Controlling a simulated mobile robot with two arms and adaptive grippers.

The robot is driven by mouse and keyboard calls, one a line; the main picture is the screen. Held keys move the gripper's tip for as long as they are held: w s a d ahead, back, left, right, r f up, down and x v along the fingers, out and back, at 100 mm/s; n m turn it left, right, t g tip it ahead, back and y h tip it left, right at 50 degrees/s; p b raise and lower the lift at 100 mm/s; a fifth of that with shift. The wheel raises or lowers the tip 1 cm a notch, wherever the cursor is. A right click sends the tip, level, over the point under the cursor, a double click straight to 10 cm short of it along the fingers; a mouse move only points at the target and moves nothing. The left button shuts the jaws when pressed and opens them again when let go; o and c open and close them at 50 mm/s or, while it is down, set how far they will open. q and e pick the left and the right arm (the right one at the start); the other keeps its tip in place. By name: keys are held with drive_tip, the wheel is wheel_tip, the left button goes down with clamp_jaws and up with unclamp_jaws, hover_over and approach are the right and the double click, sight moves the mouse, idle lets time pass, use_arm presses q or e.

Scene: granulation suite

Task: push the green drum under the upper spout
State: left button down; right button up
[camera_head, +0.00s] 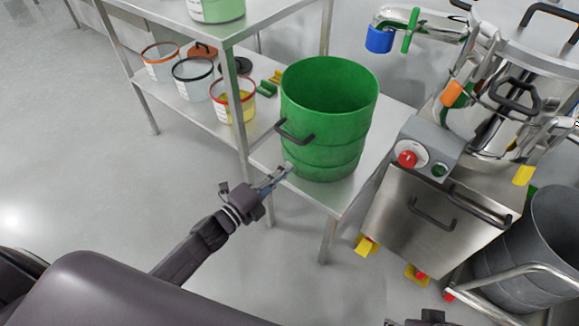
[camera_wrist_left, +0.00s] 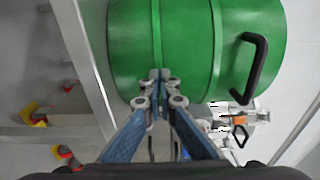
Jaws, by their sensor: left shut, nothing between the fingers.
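The green drum (camera_head: 325,125), open-topped and seemingly empty, stands upright on the steel bench (camera_head: 345,190). A black handle sits on its near left side. My left gripper (camera_head: 286,170) is shut and empty, its tips at the drum's lower left side. In the left wrist view the closed fingertips (camera_wrist_left: 160,80) overlap the wall of the drum (camera_wrist_left: 190,45); I cannot tell whether they touch it. The upper spout (camera_head: 380,38), a steel pipe with a blue end, is beyond the drum to the upper right, not over it. My right gripper barely shows at the bottom edge.
Several small tubs (camera_head: 192,80) stand on the rack's lower shelf, left of the drum. A steel machine with a control box (camera_head: 412,150) stands right of the bench. A grey drum (camera_head: 540,250) stands at the lower right. Bench surface is free right of the green drum.

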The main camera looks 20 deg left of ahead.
use_arm(q)
drive_tip(key=shift+x, duration=1.05)
use_arm(e)
drive_tip(key=shift+s+r, duration=0.15)
drive_tip(key=shift+r, duration=0.45)
